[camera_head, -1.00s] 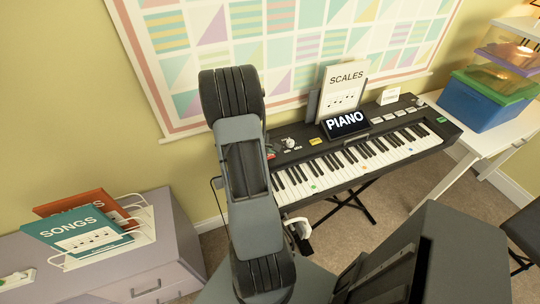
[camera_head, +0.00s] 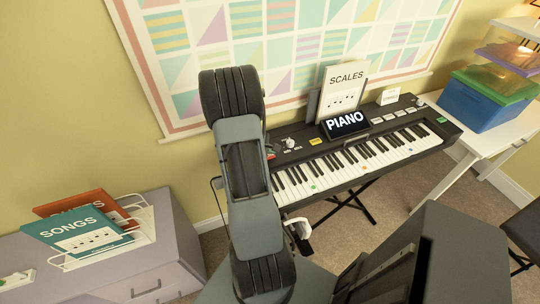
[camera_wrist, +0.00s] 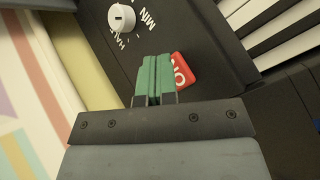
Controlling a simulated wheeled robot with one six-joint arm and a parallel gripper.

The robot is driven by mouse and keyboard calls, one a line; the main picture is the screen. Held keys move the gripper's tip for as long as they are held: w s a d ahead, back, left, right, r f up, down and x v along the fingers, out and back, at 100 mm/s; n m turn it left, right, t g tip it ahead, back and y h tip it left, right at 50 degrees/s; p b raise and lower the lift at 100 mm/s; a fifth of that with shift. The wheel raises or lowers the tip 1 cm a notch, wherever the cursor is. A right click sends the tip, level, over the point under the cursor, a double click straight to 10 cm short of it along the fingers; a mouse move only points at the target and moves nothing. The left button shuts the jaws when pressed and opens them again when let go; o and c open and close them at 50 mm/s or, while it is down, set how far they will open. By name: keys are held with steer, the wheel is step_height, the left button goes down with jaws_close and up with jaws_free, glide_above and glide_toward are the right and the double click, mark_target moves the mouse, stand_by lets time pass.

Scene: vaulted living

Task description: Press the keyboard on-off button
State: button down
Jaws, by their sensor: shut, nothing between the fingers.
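The black keyboard (camera_head: 413,119) stands on a folding stand by the wall, and its screen (camera_head: 345,124) is lit and reads PIANO. The red on-off button (camera_wrist: 182,70) is on the keyboard's top panel in the wrist view, with white marks partly showing. My gripper (camera_wrist: 154,64) is shut, its green fingertips side by side over the panel, covering the button's left edge. I cannot tell whether they touch the button or hover above it. In the head view my arm hides the fingertips, and a bit of red (camera_head: 270,155) shows beside the arm.
A white volume knob (camera_wrist: 121,18) marked MIN is close beyond the fingertips. A SCALES book (camera_head: 340,90) stands behind the screen. A grey cabinet (camera_head: 150,255) with SONGS books (camera_head: 75,235) is at left. A white desk (camera_head: 470,142) with a blue box (camera_head: 470,105) is at right.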

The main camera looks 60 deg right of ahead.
mark_target(270, 156)
steer(key=shift+f, duration=0.2)
stand_by(0.5)
steer(key=shift+f+b, duration=0.3)
steer(key=shift+b, duration=0.35)
steer(key=shift+r, duration=0.5)
steer(key=shift+r+p, duration=2.15)
steer(key=shift+r, duration=0.9)
